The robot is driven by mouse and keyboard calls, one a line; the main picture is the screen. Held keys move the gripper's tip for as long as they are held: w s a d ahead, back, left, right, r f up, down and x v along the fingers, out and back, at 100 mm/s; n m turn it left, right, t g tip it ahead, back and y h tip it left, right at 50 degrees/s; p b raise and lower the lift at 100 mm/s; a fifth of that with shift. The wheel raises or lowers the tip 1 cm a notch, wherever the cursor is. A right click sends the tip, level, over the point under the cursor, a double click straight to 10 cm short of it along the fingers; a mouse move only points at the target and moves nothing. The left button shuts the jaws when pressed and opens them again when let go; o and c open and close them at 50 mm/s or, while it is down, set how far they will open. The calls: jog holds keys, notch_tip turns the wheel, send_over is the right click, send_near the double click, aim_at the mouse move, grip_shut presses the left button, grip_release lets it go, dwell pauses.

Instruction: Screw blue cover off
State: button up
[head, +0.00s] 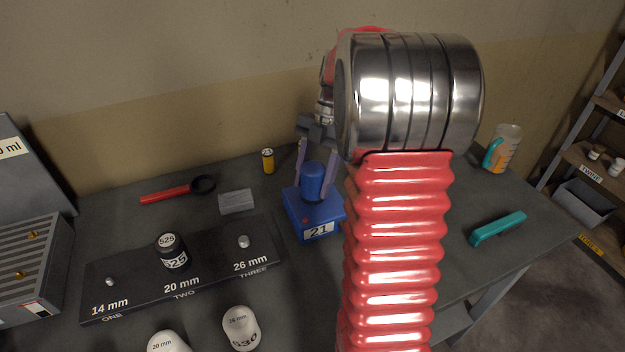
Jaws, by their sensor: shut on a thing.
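The blue cover (313,181) is a short upright cylinder on top of a blue box (318,224) labelled 21. The box stands on the dark table. My gripper (316,184) comes down from above with one grey finger on each side of the cover and is shut on it. The cover sits upright at the box's top. My red ribbed arm with its metal joint hides the right side of the box and the table behind it. Whether the cover's lower edge is apart from the box I cannot tell.
A black board (205,281) marked 14, 20 and 26 mm holds a black canister (172,252). White canisters (240,328) stand in front. A teal object (497,229) lies right.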

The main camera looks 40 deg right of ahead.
jog(key=n+g+h, duration=0.1)
jog(key=n, duration=0.3)
jog(key=o, duration=1.2)
jog(key=shift+o, duration=0.2)
jog(key=m+t, duration=0.1)
jog(key=m, duration=0.2)
jog(key=m+y, duration=0.1)
jog(key=m, duration=0.2)
jog(key=shift+t, duration=0.4)
jog(key=shift+m, duration=0.4)
